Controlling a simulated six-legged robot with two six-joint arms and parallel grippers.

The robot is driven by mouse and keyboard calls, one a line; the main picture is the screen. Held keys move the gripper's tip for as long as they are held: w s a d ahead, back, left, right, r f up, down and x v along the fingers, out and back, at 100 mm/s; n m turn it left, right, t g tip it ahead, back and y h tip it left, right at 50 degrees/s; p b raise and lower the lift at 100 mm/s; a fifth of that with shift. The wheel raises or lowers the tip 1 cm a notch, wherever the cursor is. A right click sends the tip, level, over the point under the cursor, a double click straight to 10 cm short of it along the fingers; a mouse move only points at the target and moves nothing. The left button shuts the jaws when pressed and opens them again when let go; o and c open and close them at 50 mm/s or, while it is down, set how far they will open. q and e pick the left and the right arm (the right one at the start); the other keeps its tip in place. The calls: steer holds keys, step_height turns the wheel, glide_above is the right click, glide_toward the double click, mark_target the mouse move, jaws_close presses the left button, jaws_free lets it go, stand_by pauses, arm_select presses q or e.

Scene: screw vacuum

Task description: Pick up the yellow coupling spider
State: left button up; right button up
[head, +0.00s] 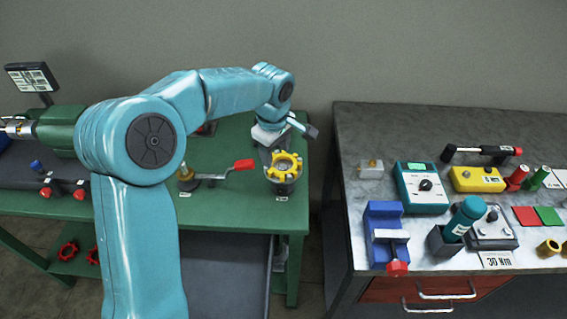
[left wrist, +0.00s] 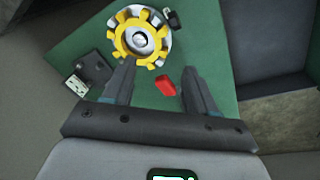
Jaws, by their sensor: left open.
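The yellow coupling spider (head: 284,162) is a toothed ring on a round metal hub (head: 284,186) near the right end of the green table. In the left wrist view the spider (left wrist: 121,42) lies around the hub's silver centre, beyond the fingertips and slightly left of the middle. My left gripper (head: 274,148) is above and just behind the spider in the head view. In the left wrist view its two fingers (left wrist: 156,78) are apart with nothing gripped between them. The spider appears outside the fingers. My right gripper is not in view.
A red-handled lever valve (head: 243,165) stands left of the spider; its red handle (left wrist: 167,82) shows between my fingers in the wrist view. The green table's (head: 232,205) right edge is close to the spider. A grey bench (head: 365,125) with several tools stands right, across a gap.

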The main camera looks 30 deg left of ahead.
mark_target(273, 172)
arm_select(q)
steer(key=f, duration=0.3)
steer(key=shift+w+a+f, duration=0.1)
steer(key=shift+a+f, duration=0.15)
steer(key=shift+f, duration=0.05)
steer(key=f, duration=0.1)
steer(key=a+f+p, duration=0.1)
steer(key=f, duration=0.3)
steer(key=shift+w+a+f, duration=0.15)
steer(key=shift+w+f, duration=0.05)
steer(key=shift+w, duration=0.1)
jaws_close()
